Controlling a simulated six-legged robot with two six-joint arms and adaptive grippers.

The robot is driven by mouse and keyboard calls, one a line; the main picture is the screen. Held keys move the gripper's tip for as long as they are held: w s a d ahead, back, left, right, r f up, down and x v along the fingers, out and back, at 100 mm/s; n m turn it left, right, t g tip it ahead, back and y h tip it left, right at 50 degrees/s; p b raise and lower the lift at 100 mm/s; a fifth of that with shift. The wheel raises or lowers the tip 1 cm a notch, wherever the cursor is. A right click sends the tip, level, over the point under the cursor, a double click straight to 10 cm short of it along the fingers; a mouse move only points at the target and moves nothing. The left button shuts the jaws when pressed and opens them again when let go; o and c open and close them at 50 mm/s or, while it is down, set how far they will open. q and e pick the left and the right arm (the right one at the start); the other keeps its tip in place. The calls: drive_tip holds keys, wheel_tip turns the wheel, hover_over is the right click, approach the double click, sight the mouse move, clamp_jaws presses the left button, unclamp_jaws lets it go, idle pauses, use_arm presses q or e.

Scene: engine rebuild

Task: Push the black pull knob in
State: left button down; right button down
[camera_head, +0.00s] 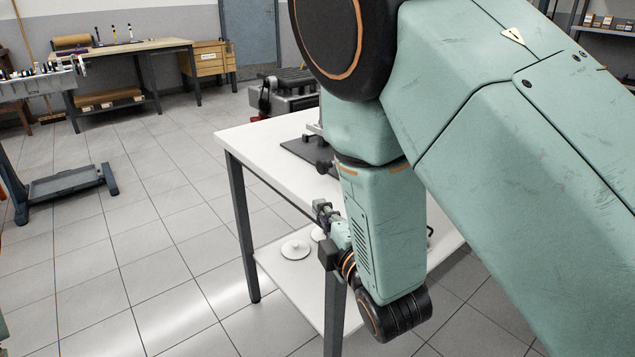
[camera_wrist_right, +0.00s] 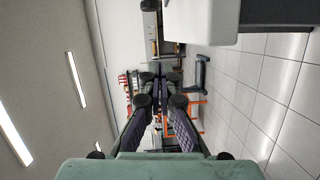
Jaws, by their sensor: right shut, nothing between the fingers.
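A small black knob (camera_head: 324,167) shows beside my right forearm, over the white table top (camera_head: 262,139); it looks like the pull knob. What it is fixed to is mostly hidden behind my arm. My right gripper (camera_head: 321,209) is lower, apart from the knob, near the table's front edge. In the right wrist view the fingers of my right gripper (camera_wrist_right: 161,76) come together with nothing between them. The knob cannot be made out in that view. My left gripper is not in view.
A dark mat (camera_head: 298,149) lies on the table. White round parts (camera_head: 295,249) sit on its lower shelf (camera_head: 275,264). A grey wheeled stand (camera_head: 66,183) is on the left, and a wooden workbench (camera_head: 126,47) is at the back. The floor between is clear.

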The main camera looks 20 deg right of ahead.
sight(323, 167)
drive_tip(key=shift+w+a+r+n+t, duration=0.15)
drive_tip(key=shift+w+r+n+t, duration=0.15)
drive_tip(key=shift+r, duration=0.1)
drive_tip(key=shift+s+r, duration=0.1)
drive_tip(key=w+b, duration=0.1)
drive_tip(key=w, duration=0.2)
drive_tip(key=w+d+b, duration=0.1)
drive_tip(key=w, duration=0.3)
drive_tip(key=w+b, duration=0.1)
drive_tip(key=w, duration=0.2)
drive_tip(key=shift+w+d+f, duration=0.2)
drive_tip(key=shift+w+d, duration=0.1)
drive_tip(key=shift+w, duration=0.05)
drive_tip(key=shift+w+d+b, duration=0.15)
drive_tip(key=shift+d+b, duration=0.25)
drive_tip(key=shift+d, duration=0.2)
drive_tip(key=shift+w+d, duration=0.1)
drive_tip(key=shift+d, duration=0.05)
